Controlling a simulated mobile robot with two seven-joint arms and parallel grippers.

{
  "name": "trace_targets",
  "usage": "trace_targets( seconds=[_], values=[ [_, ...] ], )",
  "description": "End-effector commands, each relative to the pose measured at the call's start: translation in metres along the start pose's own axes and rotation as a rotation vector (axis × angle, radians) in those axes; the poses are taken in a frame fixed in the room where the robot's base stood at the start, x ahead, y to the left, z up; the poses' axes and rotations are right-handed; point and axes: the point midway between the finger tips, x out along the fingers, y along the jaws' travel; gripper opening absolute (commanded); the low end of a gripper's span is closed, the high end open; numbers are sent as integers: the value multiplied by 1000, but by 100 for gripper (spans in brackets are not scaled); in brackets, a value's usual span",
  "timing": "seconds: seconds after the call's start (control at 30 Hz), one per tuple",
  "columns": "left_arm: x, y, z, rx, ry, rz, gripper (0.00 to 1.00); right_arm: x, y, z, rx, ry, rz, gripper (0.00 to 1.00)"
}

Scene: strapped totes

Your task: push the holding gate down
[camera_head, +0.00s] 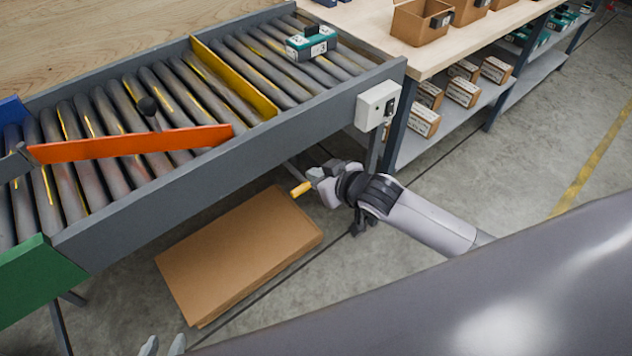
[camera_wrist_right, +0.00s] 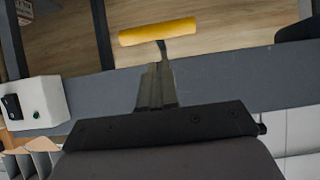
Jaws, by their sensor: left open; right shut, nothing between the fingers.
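A yellow plate (camera_head: 234,78), which looks like the holding gate, stands upright across the conveyor rollers. A green and grey tote (camera_head: 311,43) sits on the rollers to its right. My right gripper (camera_head: 312,180) is below the conveyor's near side rail, shut and empty. A yellow cylindrical handle (camera_head: 301,189) is just past its fingertips; it also shows in the right wrist view (camera_wrist_right: 157,31), above the shut fingers (camera_wrist_right: 158,75). I cannot tell whether they touch, or what the handle joins. My left gripper (camera_head: 163,346) shows only its open fingertips at the bottom edge.
An orange bar (camera_head: 130,144) with a black knob lies slanted across the left rollers. A white switch box (camera_head: 377,105) is on the rail's right end. Flat cardboard (camera_head: 240,255) lies on the floor below. A bench (camera_head: 465,40) with cardboard bins stands right.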

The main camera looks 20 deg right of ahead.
Motion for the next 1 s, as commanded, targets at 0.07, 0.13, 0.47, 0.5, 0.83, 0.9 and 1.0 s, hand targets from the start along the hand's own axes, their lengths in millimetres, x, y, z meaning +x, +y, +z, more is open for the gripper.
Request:
trace_targets(
  seconds=[0.07, 0.13, 0.47, 0.5, 0.83, 0.9, 1.0],
  values=[
    [1, 0, 1, 0, 0, 0, 43, 7, -1, 8, 2, -1, -1, 0],
    [1, 0, 2, 0, 0, 0, 43, 12, 0, 13, 1, -1, 0, 0],
    [2, 0, 2, 0, 0, 0, 43, 19, 0, 20, 0, 0, -1, 0],
    [2, 0, 2, 0, 0, 0, 43, 19, 0, 20, 1, 0, -1, 0],
    [10, 0, 13, 1, 1, 0, 43, 31, -1, 39, 3, -3, 0, 0],
    [15, 0, 19, 0, 1, 0, 43, 39, 0, 52, 4, -3, 0, 0],
    [20, 0, 26, 0, 1, -1, 43, 48, -1, 66, 2, -2, -1, 0]
  ],
)
